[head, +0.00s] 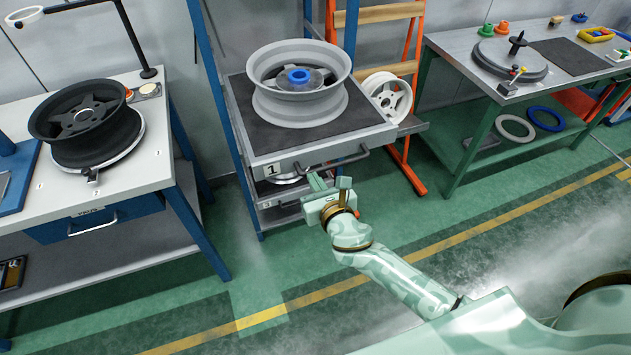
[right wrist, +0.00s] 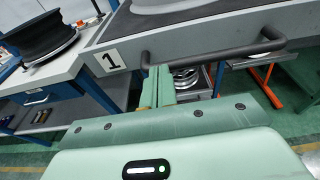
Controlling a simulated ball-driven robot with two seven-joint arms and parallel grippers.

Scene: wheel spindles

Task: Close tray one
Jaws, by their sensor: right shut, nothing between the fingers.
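Tray one (head: 290,160), marked with a "1" label, is a grey tray with a dark mat in the blue-framed rack. It sticks out toward me beyond the tray below. A silver wheel (head: 299,84) with a blue ring in its hub stands on it. The tray's dark bar handle (head: 335,162) runs along its front; it also shows in the right wrist view (right wrist: 222,49). My right gripper (head: 328,183) is just in front of the tray's front face, close to the handle. Its fingers (right wrist: 157,86) are shut and empty, near the left part of the handle. Whether they touch it I cannot tell. My left gripper is not in view.
A workbench (head: 150,165) with a black wheel (head: 85,122) stands at the left. Lower trays (head: 280,212) sit under tray one. An orange rack with a white wheel (head: 388,97) stands right of it, and another bench (head: 465,62) farther right. The green floor in front is clear.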

